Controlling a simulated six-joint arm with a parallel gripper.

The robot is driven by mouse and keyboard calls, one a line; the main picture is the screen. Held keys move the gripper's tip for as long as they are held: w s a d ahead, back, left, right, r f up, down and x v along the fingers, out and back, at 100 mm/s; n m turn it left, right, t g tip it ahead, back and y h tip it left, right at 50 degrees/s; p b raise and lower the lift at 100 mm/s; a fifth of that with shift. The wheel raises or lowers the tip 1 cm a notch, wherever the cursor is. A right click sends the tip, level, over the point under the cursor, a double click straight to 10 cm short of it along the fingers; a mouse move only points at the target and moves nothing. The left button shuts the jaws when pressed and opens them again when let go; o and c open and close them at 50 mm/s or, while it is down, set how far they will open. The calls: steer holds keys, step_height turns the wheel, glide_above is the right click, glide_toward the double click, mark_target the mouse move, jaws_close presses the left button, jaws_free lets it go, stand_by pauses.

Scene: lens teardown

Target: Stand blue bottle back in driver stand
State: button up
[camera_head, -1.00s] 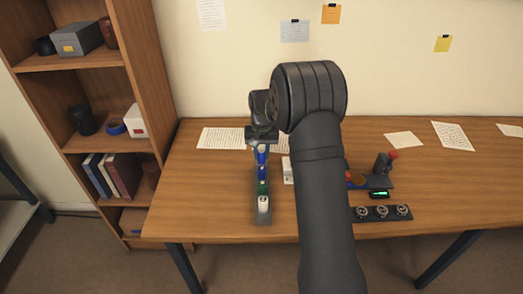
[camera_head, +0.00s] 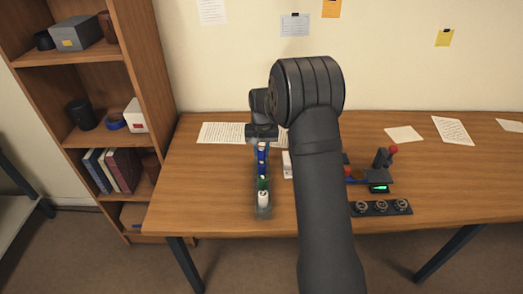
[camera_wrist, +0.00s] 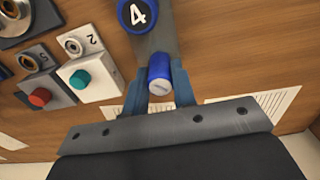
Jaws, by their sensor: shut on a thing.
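My gripper (camera_head: 262,143) points down at the back end of the driver stand (camera_head: 264,212), a narrow strip on the desk. In the wrist view its blue fingers (camera_wrist: 160,90) are shut on a small blue bottle (camera_wrist: 160,73) with a pale lower part. The grey stand (camera_wrist: 155,42) runs up to the bottle there, with a blue cap marked 4 (camera_wrist: 138,13) farther along it. I cannot tell whether the bottle is seated in the stand. In the head view the stand's front part holds blue, green and white items; the bottle is not clearly distinguishable.
In the wrist view, plates with a red button (camera_wrist: 40,97) and a teal button (camera_wrist: 79,79) lie left of the bottle. Bare desk lies left of the stand.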

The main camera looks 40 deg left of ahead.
steer(key=shift+f, duration=0.45)
stand_by(0.3)
steer(key=o, duration=1.5)
steer(key=shift+r, duration=3.5)
step_height(320, 180, down, 7)
